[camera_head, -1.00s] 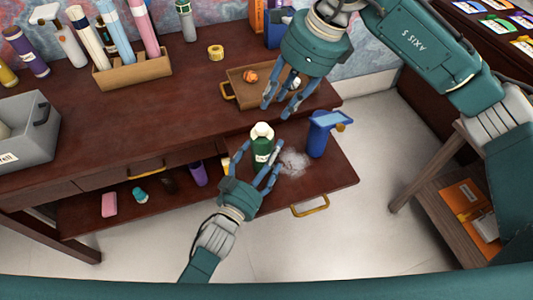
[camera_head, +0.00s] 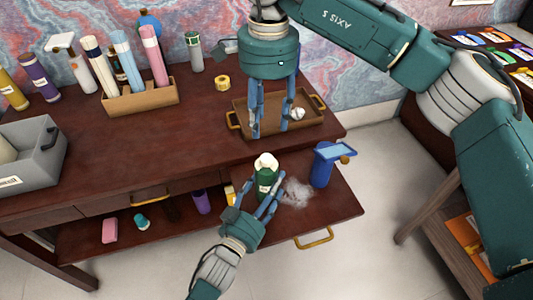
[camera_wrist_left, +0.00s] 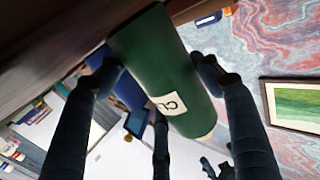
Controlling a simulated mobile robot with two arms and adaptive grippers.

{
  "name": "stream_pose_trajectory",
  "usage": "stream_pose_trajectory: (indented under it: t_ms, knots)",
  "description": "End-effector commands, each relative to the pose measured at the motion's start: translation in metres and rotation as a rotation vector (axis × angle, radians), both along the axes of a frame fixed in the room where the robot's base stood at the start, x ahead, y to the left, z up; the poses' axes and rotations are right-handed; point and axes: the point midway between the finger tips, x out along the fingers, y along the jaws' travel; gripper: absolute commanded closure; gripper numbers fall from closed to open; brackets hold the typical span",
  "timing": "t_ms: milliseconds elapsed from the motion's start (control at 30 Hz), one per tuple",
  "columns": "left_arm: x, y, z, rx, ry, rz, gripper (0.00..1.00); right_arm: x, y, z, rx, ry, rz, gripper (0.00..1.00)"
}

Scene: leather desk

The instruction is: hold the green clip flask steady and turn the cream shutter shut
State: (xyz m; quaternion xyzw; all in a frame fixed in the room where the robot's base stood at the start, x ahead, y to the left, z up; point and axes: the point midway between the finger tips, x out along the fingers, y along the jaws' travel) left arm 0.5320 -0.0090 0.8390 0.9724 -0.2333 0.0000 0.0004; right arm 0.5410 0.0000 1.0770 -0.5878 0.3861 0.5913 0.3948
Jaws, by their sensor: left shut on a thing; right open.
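The green clip flask (camera_head: 265,183) stands upright on the pulled-out lower board, with the cream shutter (camera_head: 266,161) on top. My left gripper (camera_head: 263,193) is shut on the flask's body from the front. In the left wrist view the flask (camera_wrist_left: 165,65) lies between my fingers, its white label partly showing; the shutter is not clear there. My right gripper (camera_head: 268,132) is open, points down and appears empty.
A blue container with a flat top (camera_head: 322,168) stands right of the flask, with a greyish fluffy patch (camera_head: 297,192) between them. The brown tray (camera_head: 313,131) on the desk holds a white lump (camera_head: 297,113). A grey box (camera_head: 30,150) stands at the left.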

Motion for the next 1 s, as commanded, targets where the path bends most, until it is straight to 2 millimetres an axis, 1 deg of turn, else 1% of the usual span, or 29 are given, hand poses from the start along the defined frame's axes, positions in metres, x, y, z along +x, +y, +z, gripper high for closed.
stream_pose_trajectory:
  t_ms: [67,167,500,633,800,1000]
  knots:
    - [0.0,0.0,0.0,0.0,0.0,0.0,0.66,0.0,0.001,-0.002,-0.013,0.002,0.024,0.56]
    - [0.0,0.0,0.0,0.0,0.0,0.0,0.66,0.0,0.0,-0.014,-0.017,0.004,0.031,0.56]
    - [0.0,0.0,0.0,0.0,0.0,0.0,0.66,0.0,0.0,-0.08,-0.014,0.005,0.027,0.56]
    - [0.0,0.0,0.0,-0.001,0.0,0.0,0.66,0.0,0.0,-0.1,-0.014,0.004,0.027,0.56]
    - [0.0,0.0,0.0,-0.001,0.0,0.0,0.66,0.0,0.0,-0.115,-0.013,0.003,0.027,0.56]
    - [0.0,0.0,0.0,-0.001,0.0,0.0,0.66,0.001,0.0,-0.118,-0.013,0.0,0.027,0.56]
